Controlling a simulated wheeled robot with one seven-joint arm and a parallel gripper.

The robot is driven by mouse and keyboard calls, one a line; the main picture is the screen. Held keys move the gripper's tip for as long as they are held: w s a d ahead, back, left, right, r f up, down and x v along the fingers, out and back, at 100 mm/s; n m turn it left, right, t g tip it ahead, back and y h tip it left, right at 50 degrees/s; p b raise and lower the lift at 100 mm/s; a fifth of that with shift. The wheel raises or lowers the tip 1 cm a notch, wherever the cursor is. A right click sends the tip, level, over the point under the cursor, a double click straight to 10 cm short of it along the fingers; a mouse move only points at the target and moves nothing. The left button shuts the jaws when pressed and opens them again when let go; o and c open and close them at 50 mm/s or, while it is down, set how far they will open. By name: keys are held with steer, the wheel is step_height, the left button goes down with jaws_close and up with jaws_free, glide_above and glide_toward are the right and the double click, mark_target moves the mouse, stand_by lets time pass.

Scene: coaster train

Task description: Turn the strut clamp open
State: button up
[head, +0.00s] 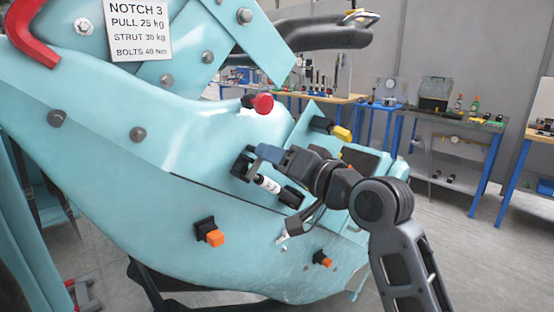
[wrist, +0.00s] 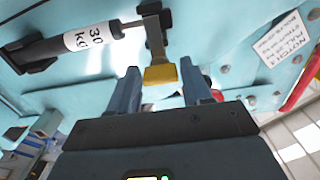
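The strut (head: 267,184) is a dark cylinder with a white band, mounted on the turquoise coaster car; in the wrist view the strut (wrist: 92,36) reads "30 KG". At its upper left end is the black strut clamp (head: 242,166). The wrist view shows the clamp's grey lever with a yellow tip (wrist: 161,74). My gripper (head: 267,153) is open at the clamp. In the wrist view, the yellow tip appears between my gripper's blue fingers (wrist: 163,88), with a gap on both sides. I cannot tell how deep it lies between them. In the head view my fingers hide the tip.
A sign (head: 138,27) reads notch 3, pull 25 kg, strut 30 kg, bolts 40 Nm. A red knob (head: 262,103), another yellow-ended handle (head: 341,133) and orange-tipped fittings (head: 213,235) stick out nearby. Workbenches (head: 450,120) stand behind, right. Floor at right is clear.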

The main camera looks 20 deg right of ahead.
steer(key=c, duration=0.7)
steer(key=shift+f+n+b, duration=0.1)
steer(key=shift+n+b, duration=6.75)
steer(key=shift+n, duration=2.05)
